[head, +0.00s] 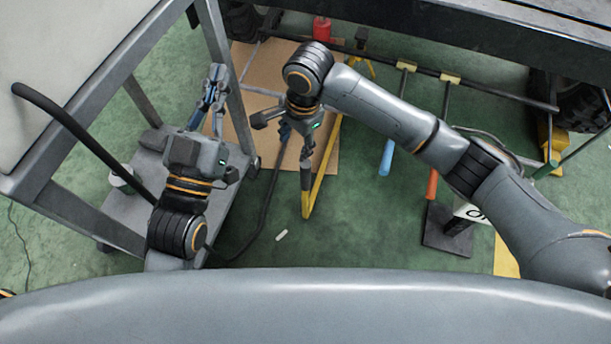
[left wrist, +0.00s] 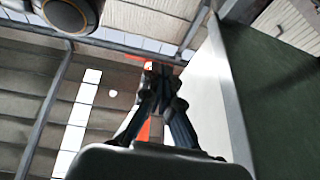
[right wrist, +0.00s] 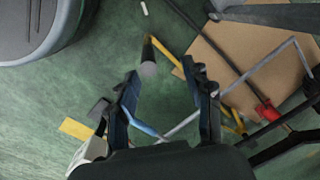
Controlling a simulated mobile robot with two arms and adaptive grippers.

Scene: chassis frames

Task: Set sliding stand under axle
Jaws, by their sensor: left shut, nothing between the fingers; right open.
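A yellow-framed stand (head: 321,185) lies low on the green floor, with a dark post at its near corner. The post's round grey end (right wrist: 148,68) shows between the fingers in the right wrist view, held by neither. My right gripper (head: 296,148) is open above the stand; its fingers also show in the right wrist view (right wrist: 166,85). The dark axle bar (head: 490,90) crosses the upper right between wheels. My left gripper (head: 212,84) is shut and empty by the grey frame; it also shows in the left wrist view (left wrist: 156,78). My arm partly hides the stand.
A grey cart (head: 95,215) stands at left. Blue (head: 388,158) and orange (head: 432,183) handles jut out from the axle area. A red item (head: 321,28) and a cardboard sheet (head: 255,80) lie behind. A small white piece (head: 281,235) lies on otherwise clear floor in front.

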